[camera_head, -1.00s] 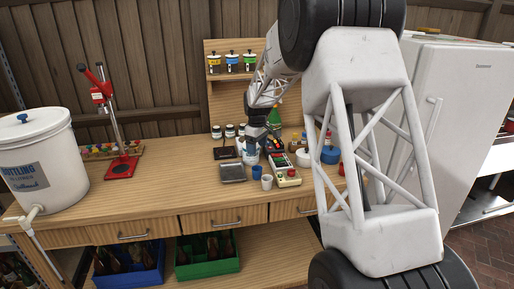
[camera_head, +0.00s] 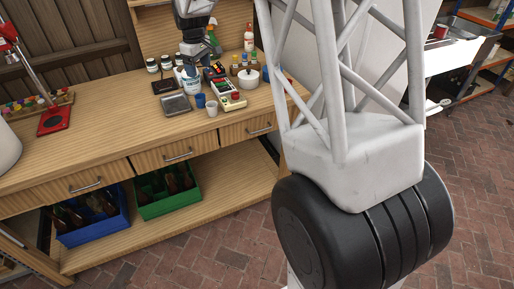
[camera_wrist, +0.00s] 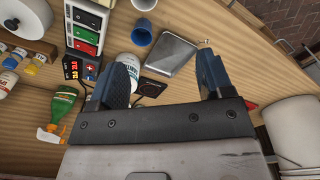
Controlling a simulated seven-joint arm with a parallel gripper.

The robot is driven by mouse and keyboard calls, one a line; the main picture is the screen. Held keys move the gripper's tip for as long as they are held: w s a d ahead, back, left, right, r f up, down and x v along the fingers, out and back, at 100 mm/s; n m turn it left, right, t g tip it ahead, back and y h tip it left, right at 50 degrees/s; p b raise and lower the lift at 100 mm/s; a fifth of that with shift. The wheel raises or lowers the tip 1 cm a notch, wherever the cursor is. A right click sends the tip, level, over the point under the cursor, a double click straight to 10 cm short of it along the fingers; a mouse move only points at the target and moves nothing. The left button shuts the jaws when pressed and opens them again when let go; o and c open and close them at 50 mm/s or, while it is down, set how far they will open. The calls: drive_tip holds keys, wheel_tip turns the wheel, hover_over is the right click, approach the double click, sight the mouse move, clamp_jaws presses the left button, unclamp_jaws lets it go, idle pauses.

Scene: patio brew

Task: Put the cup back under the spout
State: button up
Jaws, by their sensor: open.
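A blue cup (camera_head: 200,100) and a whitish cup (camera_head: 212,108) stand side by side on the wooden bench; they also show in the wrist view as a blue cup (camera_wrist: 141,36) and a pale cup (camera_wrist: 144,3). Beside them is a long appliance (camera_head: 228,96) with green, red and pale parts, also in the wrist view (camera_wrist: 86,28). I cannot make out a spout. My gripper (camera_wrist: 166,60) is open and empty above the bench, over a white jar (camera_wrist: 131,63) and a grey flat tray or scale (camera_wrist: 170,54). It also shows in the head view (camera_head: 190,58).
A white lidded pot (camera_head: 248,78), small bottles and a green spray bottle (camera_wrist: 64,103) stand close by. Several jars line the back. Blue (camera_head: 118,220) and green (camera_head: 199,196) bottle crates sit below.

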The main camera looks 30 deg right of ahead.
drive_tip(key=s+a+r+m+t, duration=0.15)
drive_tip(key=s+r, duration=0.25)
drive_tip(key=s, duration=0.9)
drive_tip(key=s+r+m, duration=0.3)
drive_tip(key=s+r, duration=0.2)
drive_tip(key=s, duration=0.9)
drive_tip(key=s+f+m, duration=0.1)
drive_tip(key=s+f, duration=0.1)
drive_tip(key=s, duration=0.9)
drive_tip(key=s+f+m, duration=0.2)
drive_tip(key=s, duration=1)
drive_tip(key=shift+t, duration=0.35)
